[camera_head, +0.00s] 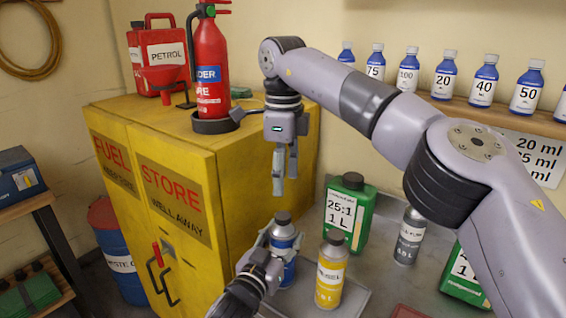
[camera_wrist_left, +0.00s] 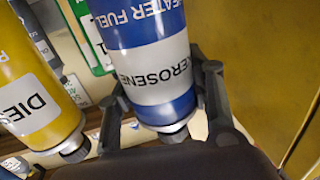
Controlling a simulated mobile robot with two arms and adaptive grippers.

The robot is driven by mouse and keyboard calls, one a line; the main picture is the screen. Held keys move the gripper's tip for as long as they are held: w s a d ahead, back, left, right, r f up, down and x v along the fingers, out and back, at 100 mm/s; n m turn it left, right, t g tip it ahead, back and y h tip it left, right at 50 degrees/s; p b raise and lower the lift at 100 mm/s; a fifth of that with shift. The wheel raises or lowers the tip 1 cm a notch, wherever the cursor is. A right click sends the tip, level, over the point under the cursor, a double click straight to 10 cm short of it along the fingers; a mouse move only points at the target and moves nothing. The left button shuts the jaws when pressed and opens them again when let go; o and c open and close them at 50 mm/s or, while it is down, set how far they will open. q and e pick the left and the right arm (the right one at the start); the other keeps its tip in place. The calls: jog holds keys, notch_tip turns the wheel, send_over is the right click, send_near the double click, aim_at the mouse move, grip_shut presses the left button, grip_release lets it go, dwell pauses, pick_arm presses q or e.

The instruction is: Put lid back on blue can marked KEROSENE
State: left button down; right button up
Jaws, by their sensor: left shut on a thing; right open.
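The blue can marked KEROSENE (camera_head: 284,253) stands upright beside the yellow cabinet; its label reads clearly in the left wrist view (camera_wrist_left: 155,65). A dark grey lid (camera_head: 283,217) shows on its top; the lid also shows in the wrist view (camera_wrist_left: 174,133). I cannot tell how firmly it is seated. My left gripper (camera_head: 272,252) is shut around the can's body, with fingers on both sides of it in the wrist view (camera_wrist_left: 160,105). My right gripper (camera_head: 285,183) hangs above the can, fingers down, open and empty, apart from the lid.
A yellow diesel can (camera_head: 330,272) stands close right of the blue can. A green can (camera_head: 349,212) and a grey can (camera_head: 409,238) stand behind. The yellow cabinet (camera_head: 195,235) blocks the left; a fire extinguisher (camera_head: 208,65) stands on it. Bottles line the shelf (camera_head: 480,112).

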jog(key=shift+r, duration=1.6)
pick_arm(q)
jog(key=c, duration=0.7)
grip_release()
jog(key=v, duration=1.2)
